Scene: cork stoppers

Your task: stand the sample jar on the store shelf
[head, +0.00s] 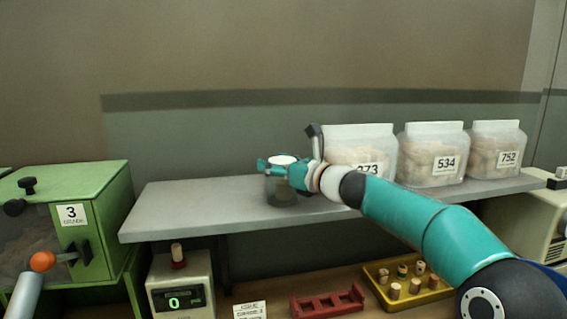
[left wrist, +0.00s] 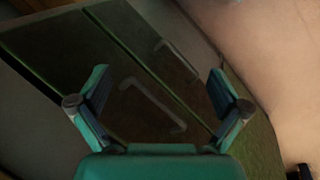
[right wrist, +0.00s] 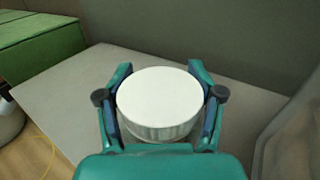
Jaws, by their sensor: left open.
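The sample jar (head: 283,190), a clear jar with a white lid, is at the left part of the grey store shelf (head: 200,201). My right gripper (head: 277,171) is around the jar from the right. In the right wrist view the jar's white lid (right wrist: 159,103) sits between the two fingers, which press close on both sides. The jar looks upright; I cannot tell whether its base touches the shelf. My left gripper (left wrist: 160,78) is open and empty, facing dark panels with handles; it does not show in the head view.
Bags of corks, including one labelled 534 (head: 433,154), stand on the shelf's right part. A green cabinet (head: 98,188) stands at the left. Below are a scale reading 0 (head: 181,286), a red rack (head: 327,302) and a yellow cork tray (head: 437,292). The shelf's left end is clear.

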